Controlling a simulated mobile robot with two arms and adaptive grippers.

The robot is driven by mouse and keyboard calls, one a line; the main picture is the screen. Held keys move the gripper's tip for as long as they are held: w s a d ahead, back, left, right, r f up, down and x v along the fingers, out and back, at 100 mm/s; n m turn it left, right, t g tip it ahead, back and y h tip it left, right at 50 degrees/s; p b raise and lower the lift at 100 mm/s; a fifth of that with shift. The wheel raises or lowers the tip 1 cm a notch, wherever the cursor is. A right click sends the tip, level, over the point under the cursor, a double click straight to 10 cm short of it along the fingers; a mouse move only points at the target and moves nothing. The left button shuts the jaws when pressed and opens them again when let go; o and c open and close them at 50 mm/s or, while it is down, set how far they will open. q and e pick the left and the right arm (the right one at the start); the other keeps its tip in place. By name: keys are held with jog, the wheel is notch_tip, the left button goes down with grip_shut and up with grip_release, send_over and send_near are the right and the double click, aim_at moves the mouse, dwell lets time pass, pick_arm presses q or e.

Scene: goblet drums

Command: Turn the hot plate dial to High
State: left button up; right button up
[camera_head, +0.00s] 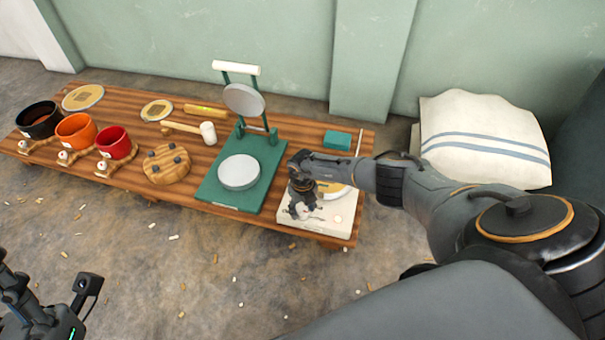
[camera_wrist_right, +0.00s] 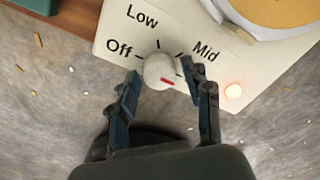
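The hot plate (camera_head: 311,216) is a cream box at the right end of the wooden bench. Its round white dial (camera_wrist_right: 160,70) shows in the right wrist view, with Off, Low and Mid printed around it. The dial's red mark points to the lower right, past Mid; no High label shows. My right gripper (camera_head: 303,205) is over the plate's front. In the wrist view its open fingers (camera_wrist_right: 162,72) straddle the dial, the right fingertip at its edge and a small gap on the left. My left gripper (camera_head: 75,315) is far off at the lower left, its opening unclear.
A red lamp (camera_wrist_right: 235,90) glows right of the dial. A green press (camera_head: 239,172) stands left of the hot plate, its round lid raised. A green block (camera_head: 338,140) lies behind the plate. Drums, a mallet (camera_head: 207,131) and a wooden disc (camera_head: 167,164) occupy the bench further left.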

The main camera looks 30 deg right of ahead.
aim_at(303, 211)
dwell(0.3)
notch_tip(303, 211, up, 12)
dwell(0.6)
dwell(0.3)
